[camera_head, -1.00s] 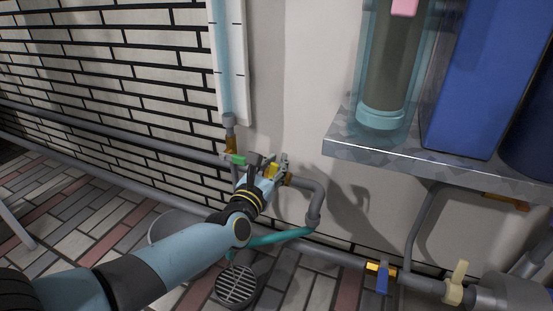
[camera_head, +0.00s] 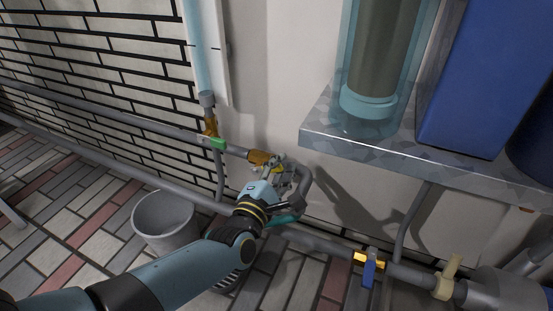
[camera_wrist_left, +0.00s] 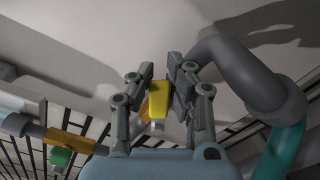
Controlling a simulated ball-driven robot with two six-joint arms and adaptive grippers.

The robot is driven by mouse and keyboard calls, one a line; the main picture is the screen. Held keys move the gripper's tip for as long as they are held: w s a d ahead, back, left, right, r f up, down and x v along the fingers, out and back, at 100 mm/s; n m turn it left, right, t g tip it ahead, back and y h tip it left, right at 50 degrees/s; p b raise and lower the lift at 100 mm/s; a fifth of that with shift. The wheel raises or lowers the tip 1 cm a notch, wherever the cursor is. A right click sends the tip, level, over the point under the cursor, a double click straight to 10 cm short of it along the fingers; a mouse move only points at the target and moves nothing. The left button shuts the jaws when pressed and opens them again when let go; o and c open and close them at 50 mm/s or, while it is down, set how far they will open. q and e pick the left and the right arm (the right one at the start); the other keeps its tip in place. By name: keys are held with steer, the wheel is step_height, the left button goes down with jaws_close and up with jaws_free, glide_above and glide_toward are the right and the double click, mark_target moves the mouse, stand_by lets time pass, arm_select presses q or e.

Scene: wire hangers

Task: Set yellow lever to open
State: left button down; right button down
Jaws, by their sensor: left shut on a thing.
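The yellow lever (camera_wrist_left: 158,100) shows in the left wrist view between the two fingers of my left gripper (camera_wrist_left: 160,76), which is shut on it. In the head view my left gripper (camera_head: 284,170) is at the pipe beside the wall, just right of the brass valve body (camera_head: 262,157). There the fingers hide most of the lever. My right gripper is not in view.
A green lever (camera_head: 211,143) is on the pipe to the left. A blue lever (camera_head: 369,272) and a cream lever (camera_head: 449,276) are on the lower pipe. A metal shelf (camera_head: 400,152) juts out at upper right. A grey bucket (camera_head: 165,225) stands on the floor.

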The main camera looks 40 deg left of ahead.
arm_select(q)
steer(key=shift+d+f+m, duration=0.3)
steer(key=shift+f+m, duration=0.4)
steer(key=shift+m, duration=0.2)
steer(key=f+m, duration=0.1)
steer(key=m, duration=0.1)
steer(key=f+m+b, duration=0.1)
steer(key=m, duration=0.1)
steer(key=shift+d+f, duration=0.2)
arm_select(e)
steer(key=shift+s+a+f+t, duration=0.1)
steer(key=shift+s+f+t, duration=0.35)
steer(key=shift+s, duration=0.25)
arm_select(q)
steer(key=shift+f, duration=0.1)
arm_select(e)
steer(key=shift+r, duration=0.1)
arm_select(q)
steer(key=c, duration=1.2)
jaws_free()
steer(key=shift+o, duration=0.2)
